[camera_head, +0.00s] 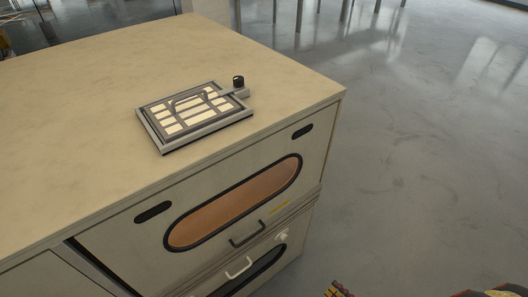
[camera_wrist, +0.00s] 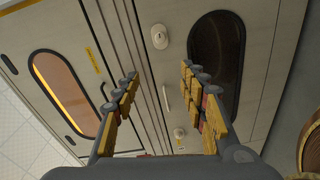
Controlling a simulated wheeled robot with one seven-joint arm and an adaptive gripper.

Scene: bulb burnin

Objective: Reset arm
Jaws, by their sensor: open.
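My gripper (camera_wrist: 160,76) is open and empty in the wrist view, its two yellow-padded fingers spread apart in front of the cabinet front. In the head view only a bit of yellow padding (camera_head: 338,291) shows at the bottom edge, to the right of the cabinet (camera_head: 290,85). The upper door has an oval window (camera_head: 235,203) glowing orange, which also shows at left in the wrist view (camera_wrist: 62,92). The lower door's dark oval window (camera_wrist: 217,60) is behind the right finger. Both doors look shut.
A grey framed panel with pale lit cells (camera_head: 192,114) lies on the cabinet top, with a black knob (camera_head: 238,81) at its corner. A dark handle (camera_head: 247,233) and a pale handle (camera_head: 239,267) stick out from the front. The floor (camera_head: 420,160) at right is clear.

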